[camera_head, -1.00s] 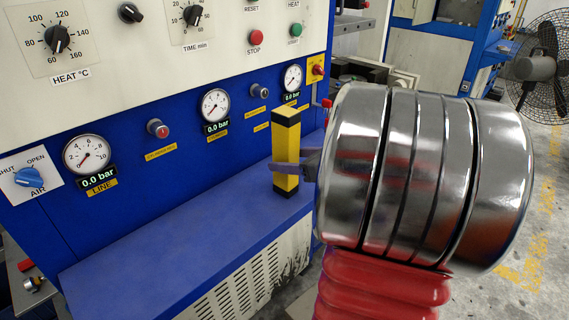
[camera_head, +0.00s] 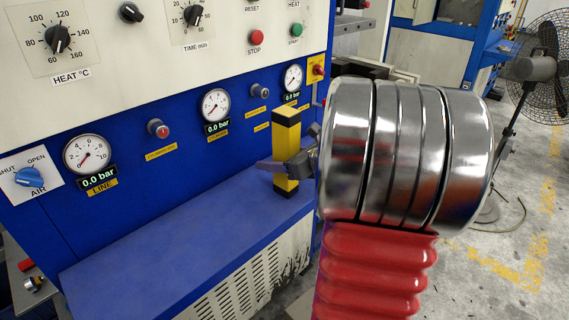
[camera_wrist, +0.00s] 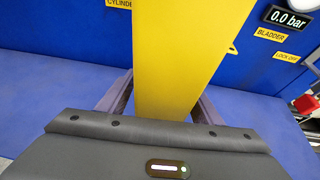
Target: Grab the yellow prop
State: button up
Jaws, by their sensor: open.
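The yellow prop (camera_head: 286,150) is an upright block with black ends, standing on the blue ledge of the press. In the wrist view the yellow prop (camera_wrist: 188,50) rises through the middle of the picture, close to my gripper. My gripper (camera_head: 283,165) is at the prop's lower half, coming from the right. In the wrist view my gripper (camera_wrist: 160,95) is open, with one finger on each side of the prop. Gaps seem to show beside it, but contact is hard to judge. The prop's lower end is hidden behind the gripper body in the wrist view.
The blue ledge (camera_head: 170,235) is clear to the left of the prop. The press panel behind carries gauges (camera_head: 215,104), a blue air knob (camera_head: 29,176) and red knobs (camera_head: 158,128). A fan (camera_head: 540,70) stands at the far right.

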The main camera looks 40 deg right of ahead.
jog(key=shift+c, duration=0.4)
grip_shut()
dwell(0.4)
